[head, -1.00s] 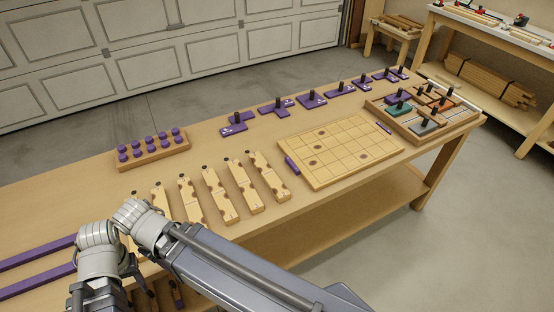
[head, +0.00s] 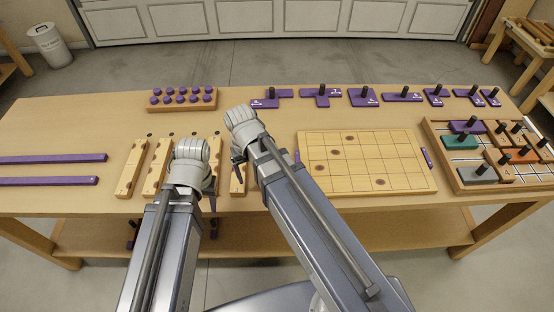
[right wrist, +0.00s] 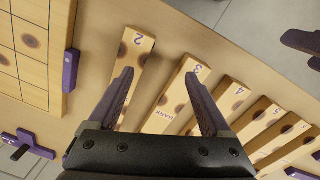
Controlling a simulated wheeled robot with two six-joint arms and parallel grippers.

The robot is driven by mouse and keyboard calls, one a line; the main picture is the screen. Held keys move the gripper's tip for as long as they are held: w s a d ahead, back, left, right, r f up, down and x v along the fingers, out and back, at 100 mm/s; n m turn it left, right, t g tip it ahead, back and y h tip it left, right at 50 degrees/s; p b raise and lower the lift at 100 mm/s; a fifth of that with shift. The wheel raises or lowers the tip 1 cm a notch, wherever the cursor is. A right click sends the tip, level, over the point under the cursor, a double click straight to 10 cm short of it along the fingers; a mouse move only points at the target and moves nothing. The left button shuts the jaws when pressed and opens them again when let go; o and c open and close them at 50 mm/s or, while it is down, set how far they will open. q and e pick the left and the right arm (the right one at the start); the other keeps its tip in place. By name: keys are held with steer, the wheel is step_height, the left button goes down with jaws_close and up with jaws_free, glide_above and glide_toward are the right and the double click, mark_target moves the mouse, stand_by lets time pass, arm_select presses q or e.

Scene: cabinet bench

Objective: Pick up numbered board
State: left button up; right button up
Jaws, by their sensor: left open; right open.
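Several long wooden numbered boards with dark spots lie side by side on the bench, such as the leftmost board (head: 131,168) and its neighbour (head: 157,166); my arms hide parts of others. In the right wrist view, the board marked 2 (right wrist: 141,47) and the board marked 3 (right wrist: 178,92) lie below my right gripper (right wrist: 160,74). Its open jaws hold nothing; one finger overlaps board 2, the other is by board 3. In the head view, my right gripper (head: 238,158) is above the right end of the row. My left gripper (head: 212,197) is open, over the row's middle.
A spotted grid board (head: 370,165) lies right of the row. A purple-peg rack (head: 182,100) and purple handled pieces (head: 363,97) line the back. A divided tray (head: 470,183) is at the right, purple strips (head: 50,159) at the left. Bare bench shows at back left.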

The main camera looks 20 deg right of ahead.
steer(key=shift+o, duration=0.4)
steer(key=w+d+m, duration=0.1)
steer(key=w+d, duration=0.1)
steer(key=w+d+r+m+p, duration=0.1)
steer(key=w+d, duration=0.1)
steer(key=w, duration=0.1)
steer(key=w+d+r+m, duration=0.1)
steer(key=w+d, duration=0.2)
steer(key=shift+d+m+y, duration=0.1)
steer(key=shift+m+y, duration=0.3)
steer(key=f+b, duration=0.7)
steer(key=f, duration=0.1)
steer(key=shift+s+a+b, duration=0.2)
steer(key=shift+b, duration=0.15)
steer(key=shift+r, duration=0.1)
steer(key=shift+c, duration=0.2)
jaws_close()
